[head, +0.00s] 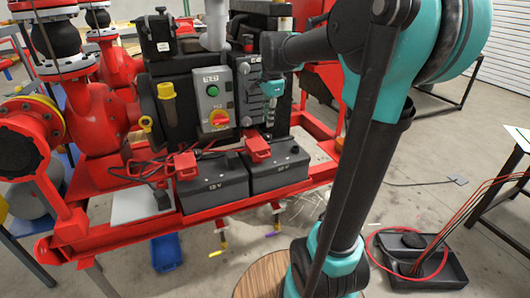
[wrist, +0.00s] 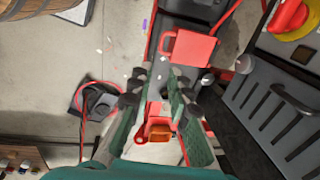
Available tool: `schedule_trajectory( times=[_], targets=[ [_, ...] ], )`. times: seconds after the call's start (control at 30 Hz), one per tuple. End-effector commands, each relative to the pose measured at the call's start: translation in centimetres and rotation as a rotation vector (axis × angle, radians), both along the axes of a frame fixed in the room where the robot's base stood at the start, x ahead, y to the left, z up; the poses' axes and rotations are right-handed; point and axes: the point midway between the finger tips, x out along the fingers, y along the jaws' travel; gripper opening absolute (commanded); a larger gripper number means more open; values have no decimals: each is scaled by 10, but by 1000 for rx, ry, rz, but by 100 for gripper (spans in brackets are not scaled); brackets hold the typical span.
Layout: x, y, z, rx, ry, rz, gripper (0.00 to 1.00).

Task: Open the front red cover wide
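Two red covers sit on the dark batteries of the skid in the head view: one on the left battery (head: 185,165), nearer me, and one on the right battery (head: 257,149). Both look closed. My gripper (head: 272,90) hangs above the right battery, in front of the grey control panel, touching neither cover. In the wrist view my gripper (wrist: 155,90) has its teal fingers apart. A red cover (wrist: 189,47) lies beyond the fingertips. A small red part with an orange face (wrist: 155,128) shows between the fingers; whether it is touched cannot be told.
The control box (head: 213,97) with a green button and red-yellow switch stands behind the batteries. Red cables run by the left cover. A black tray (head: 440,268) with cables lies on the floor at right. A blue bin (head: 166,252) is below the red skid frame (head: 120,236).

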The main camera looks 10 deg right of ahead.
Motion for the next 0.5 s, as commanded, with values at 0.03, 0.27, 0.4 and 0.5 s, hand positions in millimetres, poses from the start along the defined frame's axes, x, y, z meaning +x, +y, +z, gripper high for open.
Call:
schedule_trajectory(
  times=[0.03, 0.27, 0.4, 0.5],
  targets=[
    [3, 1, 4, 4, 5, -24, 18],
    [8, 2, -10, 8, 9, -46, 18],
    [12, 2, -35, 8, 9, -45, 18],
    [15, 3, -55, 8, 8, -45, 18]
  ],
)
